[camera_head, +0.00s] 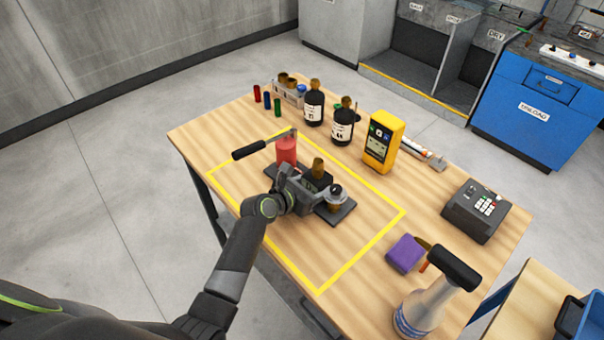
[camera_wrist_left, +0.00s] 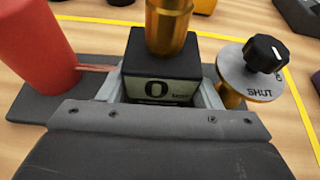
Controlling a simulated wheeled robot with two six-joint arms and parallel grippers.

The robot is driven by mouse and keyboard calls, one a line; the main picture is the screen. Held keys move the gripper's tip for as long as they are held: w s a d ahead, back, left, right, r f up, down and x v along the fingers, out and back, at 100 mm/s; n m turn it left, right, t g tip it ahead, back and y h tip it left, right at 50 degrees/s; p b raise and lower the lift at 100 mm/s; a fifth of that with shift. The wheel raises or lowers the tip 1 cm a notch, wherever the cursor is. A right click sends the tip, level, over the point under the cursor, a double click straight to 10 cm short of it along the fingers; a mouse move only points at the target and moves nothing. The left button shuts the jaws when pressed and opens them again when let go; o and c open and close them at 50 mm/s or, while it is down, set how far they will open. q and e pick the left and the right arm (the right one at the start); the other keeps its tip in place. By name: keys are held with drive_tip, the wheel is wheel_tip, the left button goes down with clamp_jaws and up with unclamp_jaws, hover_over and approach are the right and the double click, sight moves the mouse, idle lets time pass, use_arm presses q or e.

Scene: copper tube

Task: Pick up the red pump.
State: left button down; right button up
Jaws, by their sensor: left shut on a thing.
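The red pump has a red cylinder (camera_head: 286,151) with a black-gripped lever reaching left, on a dark base plate (camera_head: 340,215). A black block with a brass top (camera_head: 318,168) stands mid-plate, and a valve with a round knob (camera_head: 334,190) is at its right end. In the left wrist view the red cylinder (camera_wrist_left: 38,45) is at left, the block (camera_wrist_left: 160,75) reads "0", and the valve plate (camera_wrist_left: 250,75) reads "SHUT". My left gripper (camera_head: 310,188) is shut on the block, one finger on each side. I cannot tell whether the plate is clear of the table. My right gripper is not in view.
A yellow outline (camera_head: 362,252) marks the wooden table around the pump. Black bottles (camera_head: 342,124), a yellow meter (camera_head: 382,142) and small vials stand behind. A grey keypad box (camera_head: 474,211), purple block (camera_head: 405,254) and spray bottle (camera_head: 425,305) are right. The outlined front area is clear.

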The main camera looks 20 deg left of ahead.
sight(314, 171)
use_arm(q)
drive_tip(key=shift+w+r, duration=0.25)
drive_tip(key=shift+r, duration=0.1)
wheel_tip(314, 171, up, 10)
drive_tip(key=shift+p, duration=0.6)
drive_tip(key=shift+s+p, duration=0.1)
drive_tip(key=shift+p, duration=0.65)
drive_tip(key=shift+f+b, duration=0.95)
drive_tip(key=shift+f, duration=1.6)
drive_tip(key=shift+f+b, duration=1.05)
drive_tip(key=shift+f, duration=1.35)
drive_tip(key=shift+f, duration=0.1)
